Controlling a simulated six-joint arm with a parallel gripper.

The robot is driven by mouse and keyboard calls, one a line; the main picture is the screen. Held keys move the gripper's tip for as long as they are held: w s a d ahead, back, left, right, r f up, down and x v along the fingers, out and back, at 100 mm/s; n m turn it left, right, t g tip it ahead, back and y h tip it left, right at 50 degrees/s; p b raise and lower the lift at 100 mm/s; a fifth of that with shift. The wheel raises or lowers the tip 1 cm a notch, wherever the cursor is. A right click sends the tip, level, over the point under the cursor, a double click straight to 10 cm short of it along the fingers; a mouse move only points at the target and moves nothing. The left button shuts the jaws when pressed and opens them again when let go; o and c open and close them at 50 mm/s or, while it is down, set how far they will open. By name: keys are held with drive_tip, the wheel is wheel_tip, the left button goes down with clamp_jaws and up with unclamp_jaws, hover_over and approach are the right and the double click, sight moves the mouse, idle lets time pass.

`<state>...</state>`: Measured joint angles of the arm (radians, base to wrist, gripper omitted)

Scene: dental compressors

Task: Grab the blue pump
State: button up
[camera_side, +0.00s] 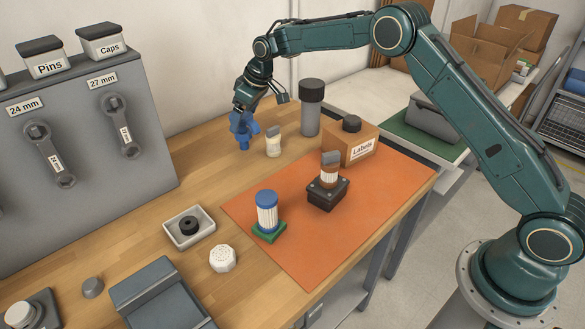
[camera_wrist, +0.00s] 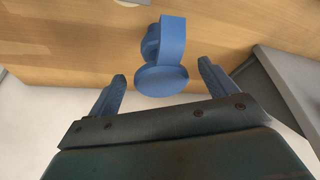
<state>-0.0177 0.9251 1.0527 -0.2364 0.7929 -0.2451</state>
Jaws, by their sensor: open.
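The blue pump (camera_wrist: 165,55) shows in the wrist view with a round disc end and a blocky body, above the wooden table top. My gripper (camera_wrist: 162,70) is open, with one blue finger on either side of the pump and visible gaps between. In the side view, my gripper (camera_side: 241,117) points down at the far part of the table. The pump (camera_side: 243,141) is there just below it, and its outline merges with the blue fingers. I cannot tell whether they touch.
A cream bottle with a grey top (camera_side: 274,143) stands close to the right. A tall grey cylinder (camera_side: 311,110) and a Labels box (camera_side: 350,146) are farther right. The grey tool panel (camera_side: 85,150) is at left. Two compressor units (camera_side: 268,212) (camera_side: 328,187) stand on the orange mat (camera_side: 300,255).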

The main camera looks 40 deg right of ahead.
sight(244, 139)
drive_tip(key=shift+x, duration=1.85)
drive_tip(key=c, duration=1.1)
